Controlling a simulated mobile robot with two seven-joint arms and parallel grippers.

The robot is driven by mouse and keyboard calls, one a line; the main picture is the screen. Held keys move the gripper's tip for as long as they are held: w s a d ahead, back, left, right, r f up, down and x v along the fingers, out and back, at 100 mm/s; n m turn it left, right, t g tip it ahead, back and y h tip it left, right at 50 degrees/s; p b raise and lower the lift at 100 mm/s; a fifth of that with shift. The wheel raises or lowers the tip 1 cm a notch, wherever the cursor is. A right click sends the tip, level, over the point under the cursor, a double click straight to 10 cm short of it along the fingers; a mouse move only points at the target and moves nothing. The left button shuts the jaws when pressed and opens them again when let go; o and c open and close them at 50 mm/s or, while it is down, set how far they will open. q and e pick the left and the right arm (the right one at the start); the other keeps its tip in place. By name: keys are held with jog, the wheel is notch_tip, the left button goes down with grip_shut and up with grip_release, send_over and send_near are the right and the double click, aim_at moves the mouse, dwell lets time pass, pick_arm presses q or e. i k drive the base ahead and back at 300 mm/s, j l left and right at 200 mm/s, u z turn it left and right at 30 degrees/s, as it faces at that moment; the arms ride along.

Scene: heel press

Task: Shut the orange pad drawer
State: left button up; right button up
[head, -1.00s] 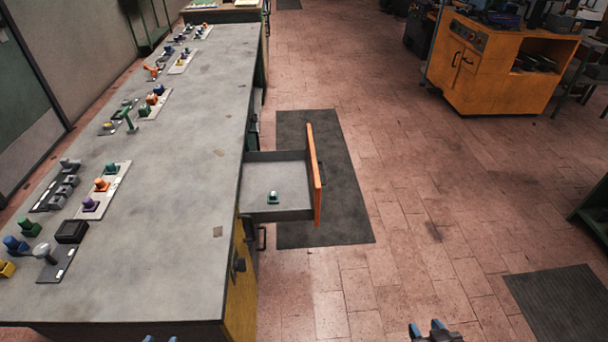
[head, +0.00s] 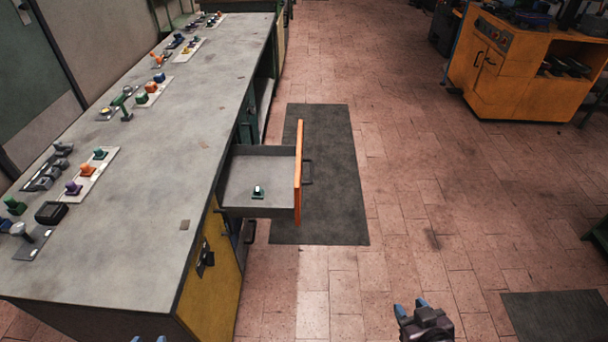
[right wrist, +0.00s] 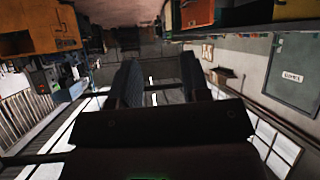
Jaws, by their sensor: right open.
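The orange pad drawer (head: 299,172) stands pulled out from the right side of the grey workbench (head: 150,190). Its orange front faces right and carries a dark handle (head: 307,172). Inside the grey tray lies a small piece with a green base and pale top (head: 258,191). My right gripper (head: 411,308) is open and empty, low in the head view, to the right of the drawer and nearer to me, apart from it. In the right wrist view its two dark fingers (right wrist: 160,85) are spread with nothing between them. Only the tips of my left gripper (head: 149,339) show at the bottom edge.
Pads with coloured knobs and buttons (head: 88,172) line the bench top's left side. A yellow cabinet door (head: 210,265) is below the bench's near end. A dark mat (head: 335,180) lies under and beyond the drawer.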

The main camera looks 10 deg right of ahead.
aim_at(277, 169)
jog(key=k+l+u, duration=0.15)
jog(key=l, duration=0.7)
jog(key=i+l, duration=0.45)
jog(key=i, duration=0.15)
jog(key=i+l+u, duration=0.1)
jog(key=i, duration=0.25)
